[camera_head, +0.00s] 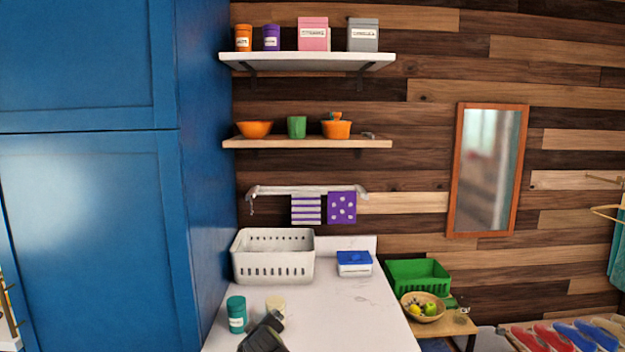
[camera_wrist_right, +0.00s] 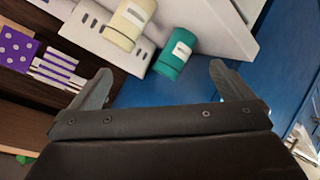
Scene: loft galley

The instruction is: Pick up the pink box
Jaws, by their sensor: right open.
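The pink box (camera_head: 313,36), a lidded canister with a white label, stands upright on the white upper wall shelf (camera_head: 300,61). It is between a small purple jar (camera_head: 271,38) and a grey canister (camera_head: 363,36). My right gripper (camera_head: 270,325) shows at the bottom of the head view, low over the counter and far below the shelf. In the right wrist view my right gripper (camera_wrist_right: 161,84) has its two fingers wide apart with nothing between them. The pink box is not in the wrist view. My left gripper is not in view.
A teal jar (camera_head: 237,315) and a cream jar (camera_head: 276,306) stand on the counter beside my right gripper. A white basket (camera_head: 273,268) and a blue-lidded box (camera_head: 354,264) are behind. The lower shelf (camera_head: 307,144) holds bowls and a green cup. A tall blue cabinet (camera_head: 90,200) bounds the left.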

